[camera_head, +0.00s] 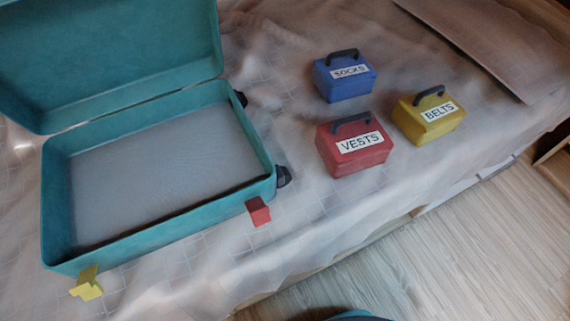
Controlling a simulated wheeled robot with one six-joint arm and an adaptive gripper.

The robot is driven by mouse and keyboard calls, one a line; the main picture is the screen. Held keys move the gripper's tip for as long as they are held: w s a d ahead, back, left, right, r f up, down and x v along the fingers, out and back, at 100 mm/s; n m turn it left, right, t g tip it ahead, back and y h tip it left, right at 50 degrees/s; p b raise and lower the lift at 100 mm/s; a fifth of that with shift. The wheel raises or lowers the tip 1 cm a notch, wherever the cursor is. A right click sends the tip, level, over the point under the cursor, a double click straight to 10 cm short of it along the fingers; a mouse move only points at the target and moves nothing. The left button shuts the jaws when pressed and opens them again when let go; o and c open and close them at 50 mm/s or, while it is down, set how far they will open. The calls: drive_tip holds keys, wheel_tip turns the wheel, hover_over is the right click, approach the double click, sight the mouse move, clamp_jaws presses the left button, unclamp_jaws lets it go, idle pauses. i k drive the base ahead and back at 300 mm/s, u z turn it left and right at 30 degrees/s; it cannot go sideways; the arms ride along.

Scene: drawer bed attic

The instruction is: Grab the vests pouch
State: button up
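The vests pouch (356,160) is a red box-like pouch with a white label reading VESTS and a dark handle on top. It sits upright on the bed, right of the open suitcase and near the bed's front edge. Nothing is touching its handle. My gripper is not in view. A small teal and dark shape at the bottom edge is cut off, and I cannot tell what it is.
A blue SOCKS pouch (345,84) stands behind the vests pouch, and a yellow BELTS pouch (428,121) stands to its right. The open, empty teal suitcase (160,240) has red and yellow latches in front. A flat panel (490,40) lies at back right. Wooden floor (440,260) is in front.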

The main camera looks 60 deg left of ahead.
sight(347, 145)
drive_tip(key=k, duration=1.3)
drive_tip(key=u, duration=1.2)
